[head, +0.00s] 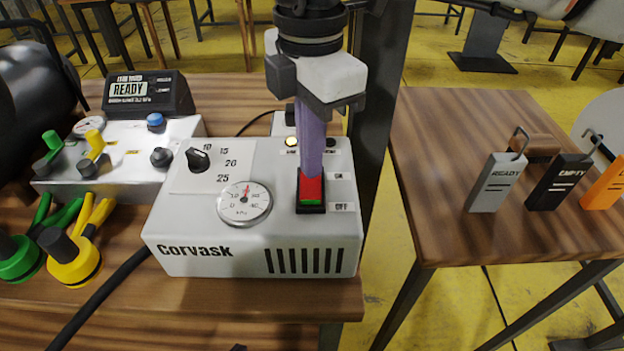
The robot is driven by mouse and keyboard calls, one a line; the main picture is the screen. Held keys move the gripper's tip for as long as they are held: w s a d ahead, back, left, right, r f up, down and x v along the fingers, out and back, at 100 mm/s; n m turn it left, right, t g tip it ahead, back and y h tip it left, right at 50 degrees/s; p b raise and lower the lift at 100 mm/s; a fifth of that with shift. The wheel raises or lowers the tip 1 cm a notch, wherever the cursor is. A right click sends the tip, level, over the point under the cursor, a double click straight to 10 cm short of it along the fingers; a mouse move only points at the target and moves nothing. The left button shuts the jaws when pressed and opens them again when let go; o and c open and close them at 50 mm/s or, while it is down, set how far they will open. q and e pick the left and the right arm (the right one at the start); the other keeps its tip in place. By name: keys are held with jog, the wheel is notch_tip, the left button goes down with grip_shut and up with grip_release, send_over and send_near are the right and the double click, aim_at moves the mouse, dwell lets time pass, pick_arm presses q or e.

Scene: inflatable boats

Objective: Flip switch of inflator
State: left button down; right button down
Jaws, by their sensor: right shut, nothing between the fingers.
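The inflator is a white box marked "Corvask" (195,222) on the wooden table. Its rocker switch (311,192) is red with a green strip at the lower edge, in a black frame. The label ON is beside its upper end and OFF beside its lower end. My right gripper (311,172) points down from above, its purple fingers shut with nothing between them. The fingertips are at the upper, ON end of the switch and hide part of it. I cannot tell whether they press on it. My left gripper is not in view.
The inflator carries a gauge (244,204) and a black dial (198,159). A control box with a READY display (150,92) and coloured levers stands left. A dark post stands behind the inflator.

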jog(key=shift+r+p, duration=0.5)
jog(key=shift+r, duration=0.3)
jog(key=shift+s+r+p, duration=0.1)
jog(key=shift+r+p, duration=0.65)
jog(key=shift+r, duration=0.6)
notch_tip(320, 180, up, 3)
jog(key=shift+f+p, duration=0.15)
jog(key=shift+p, duration=0.6)
